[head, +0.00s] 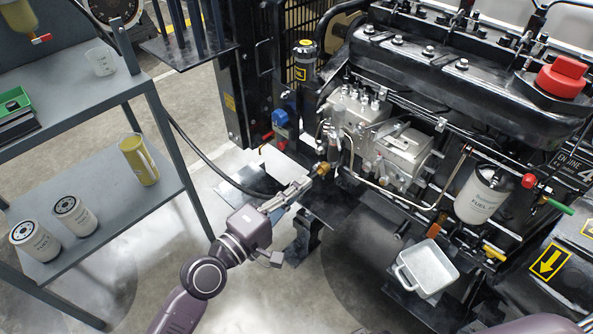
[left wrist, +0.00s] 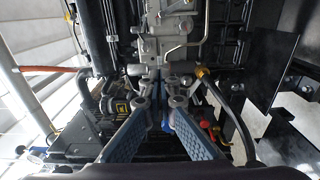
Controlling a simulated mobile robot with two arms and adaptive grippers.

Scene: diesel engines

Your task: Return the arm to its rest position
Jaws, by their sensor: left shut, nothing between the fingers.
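My left arm comes in from the bottom of the head view. Its gripper (head: 308,182) reaches to the front of the diesel engine (head: 400,150), close to a brass-coloured fitting (head: 322,169). I cannot tell whether the fingertips touch it. In the left wrist view, the two blue-padded fingers (left wrist: 160,78) come together at their tips, with nothing held between them. Engine parts (left wrist: 172,40) lie just beyond the tips. My right gripper does not show.
A grey shelf rack (head: 95,215) stands at left, with white filters (head: 75,215) and a yellow canister (head: 140,160). A white fuel filter (head: 481,195) and a white tray (head: 427,268) are at the engine's right. Floor (head: 270,290) shows between rack and engine.

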